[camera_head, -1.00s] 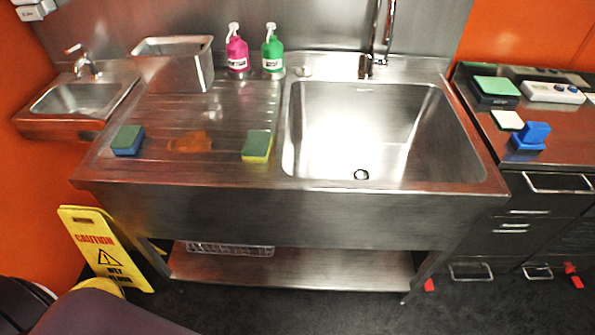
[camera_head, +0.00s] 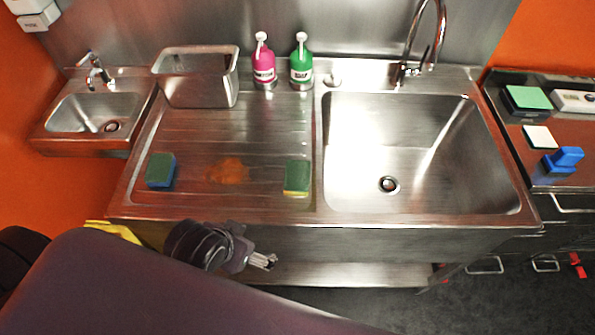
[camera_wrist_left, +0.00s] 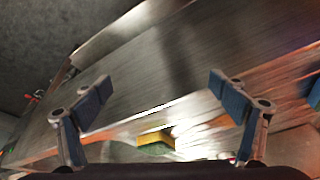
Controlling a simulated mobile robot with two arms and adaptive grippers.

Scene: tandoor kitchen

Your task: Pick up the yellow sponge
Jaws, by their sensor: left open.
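The yellow sponge (camera_head: 297,178) has a dark green top and a yellow lower layer. It lies on the ribbed steel drainboard, just left of the large basin. My left gripper (camera_head: 264,262) is below the counter's front edge in the head view, apart from the sponge. In the left wrist view the two fingers of the left gripper (camera_wrist_left: 162,95) are spread wide with nothing between them. A yellow and green block, seemingly the sponge (camera_wrist_left: 155,138), shows low between the fingers, beyond them. My right gripper is not in view.
A blue sponge with a green top (camera_head: 160,171) and an orange-brown stain (camera_head: 228,171) lie on the drainboard (camera_head: 200,130). A steel bin (camera_head: 197,80), pink bottle (camera_head: 263,66) and green bottle (camera_head: 301,66) stand behind. The large basin (camera_head: 400,150) is empty.

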